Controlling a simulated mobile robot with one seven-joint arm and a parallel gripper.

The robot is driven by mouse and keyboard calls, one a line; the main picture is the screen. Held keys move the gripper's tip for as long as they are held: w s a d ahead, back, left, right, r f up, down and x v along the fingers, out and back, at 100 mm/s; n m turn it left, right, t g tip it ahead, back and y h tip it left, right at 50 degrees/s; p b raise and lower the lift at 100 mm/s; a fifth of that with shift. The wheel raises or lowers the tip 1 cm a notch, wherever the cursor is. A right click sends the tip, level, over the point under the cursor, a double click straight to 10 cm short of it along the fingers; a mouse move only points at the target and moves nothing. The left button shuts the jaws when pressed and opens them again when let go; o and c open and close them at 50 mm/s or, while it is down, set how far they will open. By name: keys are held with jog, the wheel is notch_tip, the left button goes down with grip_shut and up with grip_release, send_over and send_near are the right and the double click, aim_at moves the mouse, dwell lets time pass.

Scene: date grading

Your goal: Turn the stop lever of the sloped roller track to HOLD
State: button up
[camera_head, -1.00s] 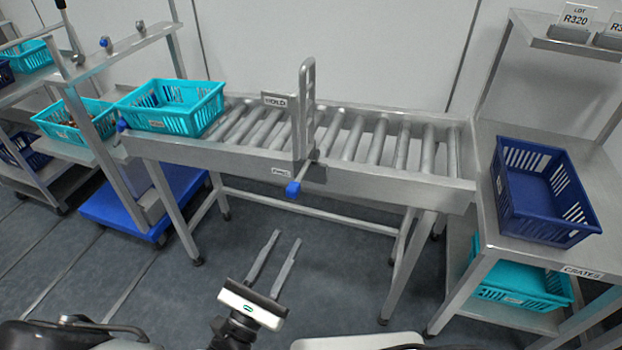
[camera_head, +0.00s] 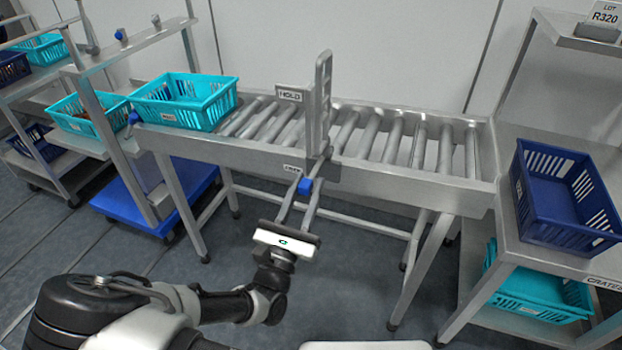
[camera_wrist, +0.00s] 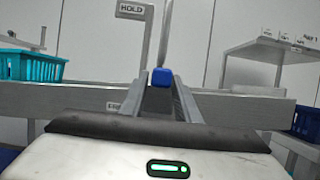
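The sloped roller track (camera_head: 400,181) runs across the middle of the head view. Its stop lever has a blue knob (camera_head: 305,186) at the front rail, below an upright metal gate (camera_head: 322,100). A HOLD sign (camera_head: 289,94) stands beside the gate, and a smaller label (camera_head: 292,169), partly hidden and hard to read, is on the rail. My gripper (camera_head: 300,198) reaches up to the knob with its fingers apart, one on either side. In the wrist view the blue knob (camera_wrist: 162,77) shows between the fingertips (camera_wrist: 161,85). I see a gap beside the knob; contact is not clear.
A teal crate (camera_head: 228,103) sits at the track's left end. A navy crate (camera_head: 536,228) stands on the right table, above another teal crate (camera_head: 507,303). A blue dolly (camera_head: 118,204) is on the floor at left. The floor before the track is open.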

aim_at(310, 175)
jog(key=shift+x, duration=1.5)
jog(key=shift+c, duration=0.4)
grip_shut()
jog(key=shift+r, duration=0.15)
